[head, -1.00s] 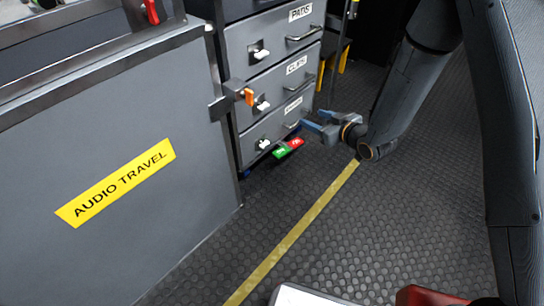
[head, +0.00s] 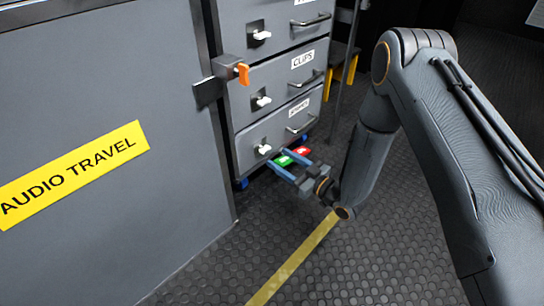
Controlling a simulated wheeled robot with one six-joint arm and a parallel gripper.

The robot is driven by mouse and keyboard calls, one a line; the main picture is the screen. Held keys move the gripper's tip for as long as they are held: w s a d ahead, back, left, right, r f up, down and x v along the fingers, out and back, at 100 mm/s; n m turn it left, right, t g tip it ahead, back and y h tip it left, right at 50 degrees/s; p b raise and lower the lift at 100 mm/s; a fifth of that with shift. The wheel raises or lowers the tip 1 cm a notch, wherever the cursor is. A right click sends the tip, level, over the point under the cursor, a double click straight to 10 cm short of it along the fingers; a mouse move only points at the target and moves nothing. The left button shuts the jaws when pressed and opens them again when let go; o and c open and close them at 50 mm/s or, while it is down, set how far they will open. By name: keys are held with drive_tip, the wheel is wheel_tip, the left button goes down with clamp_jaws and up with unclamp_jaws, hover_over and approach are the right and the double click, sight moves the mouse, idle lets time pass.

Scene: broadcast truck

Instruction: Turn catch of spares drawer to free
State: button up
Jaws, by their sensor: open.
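The bottom drawer (head: 278,134) of a grey drawer unit carries a small white label that is too small to read surely; it appears to be the spares drawer and looks shut. Its catch (head: 264,149) is a small white knob on a dark plate at the drawer's left side. A green and red marker (head: 293,157) shows low in front of the unit, partly covered by a finger. My gripper (head: 276,158) is open, its blue fingers pointing at the lower front of the drawer, just right of and below the catch. I cannot tell whether it touches anything.
Above are the CLIPS drawer (head: 284,84) and another drawer with similar catches. An orange-handled latch (head: 242,74) sticks out at the left, by the AUDIO TRAVEL panel (head: 110,175). A yellow floor line (head: 293,262) crosses the clear dark floor.

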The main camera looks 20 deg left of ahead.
sight(267, 150)
drive_tip(key=shift+b+x, duration=1.1)
drive_tip(key=shift+x, duration=1.5)
drive_tip(key=c, duration=1.1)
